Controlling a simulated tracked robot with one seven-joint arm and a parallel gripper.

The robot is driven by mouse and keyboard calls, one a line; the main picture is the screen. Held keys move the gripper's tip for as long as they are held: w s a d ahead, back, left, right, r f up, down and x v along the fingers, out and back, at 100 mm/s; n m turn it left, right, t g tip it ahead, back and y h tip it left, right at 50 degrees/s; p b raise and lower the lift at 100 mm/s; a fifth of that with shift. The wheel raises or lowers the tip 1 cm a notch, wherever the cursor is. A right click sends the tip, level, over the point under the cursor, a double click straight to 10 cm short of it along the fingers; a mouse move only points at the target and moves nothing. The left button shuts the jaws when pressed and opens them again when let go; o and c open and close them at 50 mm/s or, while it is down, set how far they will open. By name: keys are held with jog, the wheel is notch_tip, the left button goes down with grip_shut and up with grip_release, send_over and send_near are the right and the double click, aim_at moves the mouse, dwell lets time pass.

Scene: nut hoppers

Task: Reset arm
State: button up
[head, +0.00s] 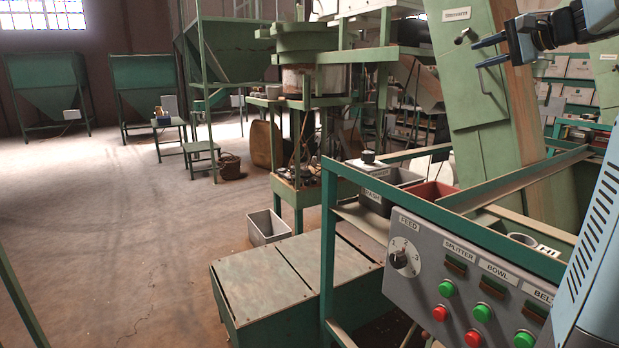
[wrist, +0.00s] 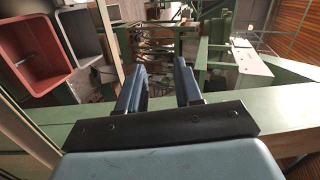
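My gripper (head: 482,52) is at the upper right of the head view, in front of the tall pale green chute panel (head: 470,95). Its two dark fingers point left with a gap between them. In the wrist view my gripper (wrist: 160,75) shows two blue-grey fingers spread apart, with nothing between them. My blue arm comes in from the right edge of the head view, and its middle part is out of frame.
A grey control panel (head: 420,255) with a feed dial and red and green buttons is at lower right. A red bin (head: 434,194) and a grey bin (head: 372,200) sit behind it. Green hoppers (head: 50,85) stand far left. The floor at left is mostly clear.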

jog(key=s+a+f+n+g+h, duration=0.3)
jog(key=s+a+f+n+g, duration=0.15)
jog(key=s+a+f, duration=0.9)
jog(key=s+a+f+n+g+h, duration=0.2)
jog(key=s+f+n+h, duration=0.3)
jog(key=s+f, duration=1)
jog(key=shift+s+a+f+n, duration=0.35)
jog(key=shift+s+a, duration=0.25)
jog(key=shift+s, duration=0.45)
